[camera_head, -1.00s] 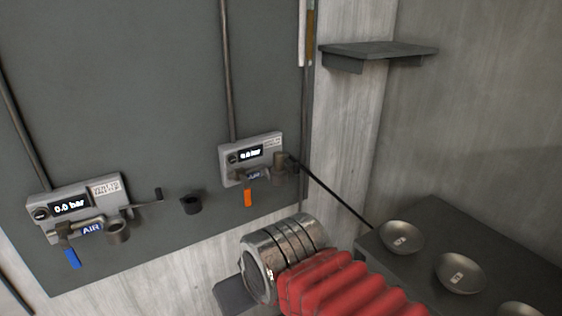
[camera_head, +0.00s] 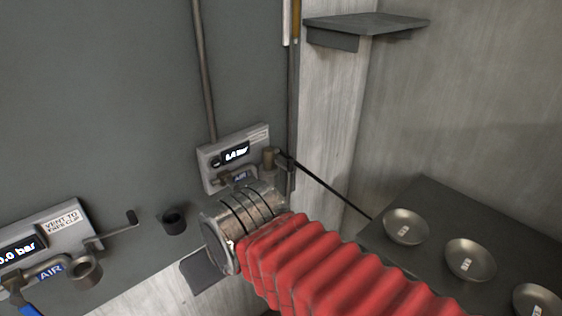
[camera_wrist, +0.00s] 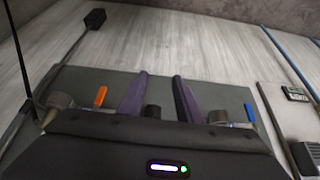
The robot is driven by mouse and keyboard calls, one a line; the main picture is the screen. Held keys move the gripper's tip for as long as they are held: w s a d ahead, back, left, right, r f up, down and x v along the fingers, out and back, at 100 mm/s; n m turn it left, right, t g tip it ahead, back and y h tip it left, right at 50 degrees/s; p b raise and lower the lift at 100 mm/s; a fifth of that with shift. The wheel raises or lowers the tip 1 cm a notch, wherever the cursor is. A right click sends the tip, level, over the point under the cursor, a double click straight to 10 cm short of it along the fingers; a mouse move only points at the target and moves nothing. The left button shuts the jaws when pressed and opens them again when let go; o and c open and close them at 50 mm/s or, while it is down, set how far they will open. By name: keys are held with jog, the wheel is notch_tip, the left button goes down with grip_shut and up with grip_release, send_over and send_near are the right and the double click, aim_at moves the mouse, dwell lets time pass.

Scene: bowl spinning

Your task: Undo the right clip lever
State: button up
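The right air box (camera_head: 234,154) is on the dark wall panel. At its right end a brownish fitting (camera_head: 268,158) holds a thin black hose, with a dark clip lever (camera_head: 288,164) beside it. My wrist covers the box's lower part and its orange handle in the head view. In the wrist view the orange handle (camera_wrist: 101,97) and a round fitting with the hose (camera_wrist: 60,99) show left of the fingers; the clip lever cannot be made out there. My gripper (camera_wrist: 160,78) is open, its purple fingers apart and empty. Its fingers are hidden in the head view.
The left air box (camera_head: 60,228) has a blue handle and an outward lever (camera_head: 122,222). A dark round socket (camera_head: 174,221) is between the boxes. A shelf (camera_head: 365,24) juts out upper right; a dark counter (camera_head: 437,195) at right bears metal bowls (camera_head: 405,227).

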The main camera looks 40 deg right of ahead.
dwell(0.4)
jog(key=d+f+m+g+y, duration=0.3)
jog(key=f+m+y, duration=0.2)
jog(key=m, duration=0.6)
jog(key=w+d+r+m+t+y, duration=0.1)
jog(key=w+d+m+t+y, duration=0.1)
jog(key=w+d+m+t, duration=0.3)
jog(key=w+d+r+m+t+y, duration=0.1)
jog(key=d+r+m+t+y, duration=0.1)
jog(key=d+m, duration=0.5)
jog(key=s+d+r+m+t+h, duration=0.1)
jog(key=s+d+m+t+h, duration=0.1)
jog(key=d, duration=0.7)
jog(key=s+d+r+m+t+h, duration=0.1)
jog(key=s+d+m+t+h, duration=0.1)
jog(key=d+m+t, duration=0.4)
jog(key=d+m+h, duration=0.1)
jog(key=d+m, duration=0.2)
jog(key=d, duration=0.1)
jog(key=shift+h, duration=0.4)
